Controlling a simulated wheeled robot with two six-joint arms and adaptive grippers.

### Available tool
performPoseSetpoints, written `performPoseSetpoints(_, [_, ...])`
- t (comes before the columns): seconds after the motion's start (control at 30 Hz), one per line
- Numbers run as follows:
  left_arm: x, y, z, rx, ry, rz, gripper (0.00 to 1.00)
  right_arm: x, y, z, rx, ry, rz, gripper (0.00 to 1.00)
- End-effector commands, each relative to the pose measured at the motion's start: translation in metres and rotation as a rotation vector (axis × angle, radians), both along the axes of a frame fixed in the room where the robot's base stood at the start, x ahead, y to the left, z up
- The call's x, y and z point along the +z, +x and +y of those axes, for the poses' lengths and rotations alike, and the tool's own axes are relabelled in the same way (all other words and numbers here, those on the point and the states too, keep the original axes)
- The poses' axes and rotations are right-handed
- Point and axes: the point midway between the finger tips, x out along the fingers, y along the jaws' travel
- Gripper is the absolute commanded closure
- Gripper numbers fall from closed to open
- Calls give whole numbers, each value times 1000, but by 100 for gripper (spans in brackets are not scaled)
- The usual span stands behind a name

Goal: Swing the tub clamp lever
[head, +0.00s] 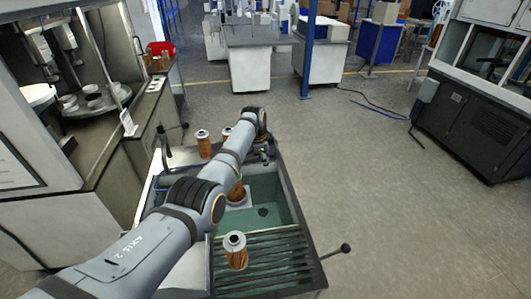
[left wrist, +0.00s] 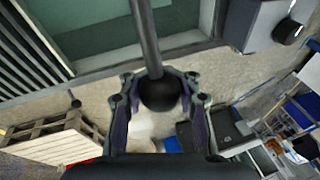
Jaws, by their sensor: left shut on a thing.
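The tub (head: 290,195) has a green basin and a slatted rack (head: 275,262) at its near end. My left arm reaches across it to the far edge, where my left gripper (head: 263,154) is small and partly hidden. In the left wrist view my left gripper (left wrist: 158,105) is shut on the black ball knob (left wrist: 158,93) of a clamp lever (left wrist: 148,38), whose grey rod runs up over the tub edge. Another lever with a black knob (head: 346,248) sticks out at the tub's near right. The clamp's base is hidden. My right gripper is out of view.
Orange filter cartridges stand at the tub: one on the rack (head: 236,252), one in the basin (head: 236,192), one at the far left (head: 203,145). A machine cabinet (head: 95,150) is close on the left. The floor (head: 390,220) to the right is clear.

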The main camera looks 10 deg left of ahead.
Motion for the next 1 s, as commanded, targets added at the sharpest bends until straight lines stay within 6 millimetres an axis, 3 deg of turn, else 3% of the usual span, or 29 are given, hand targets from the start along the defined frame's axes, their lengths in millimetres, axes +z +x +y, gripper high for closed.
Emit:
performPoseSetpoints(0.03, [-11,-3,-1,-1,-3,11,100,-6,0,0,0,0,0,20])
performPoseSetpoints(0.3, [-28,-4,1,0,-3,13,100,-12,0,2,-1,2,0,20])
performPoseSetpoints(0.8, [-31,-5,3,2,0,17,100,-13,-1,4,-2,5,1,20])
performPoseSetpoints(0.83, [-31,-5,4,2,0,17,76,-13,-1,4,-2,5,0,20])
performPoseSetpoints(1.0, [-29,-4,4,2,0,13,53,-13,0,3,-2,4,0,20])
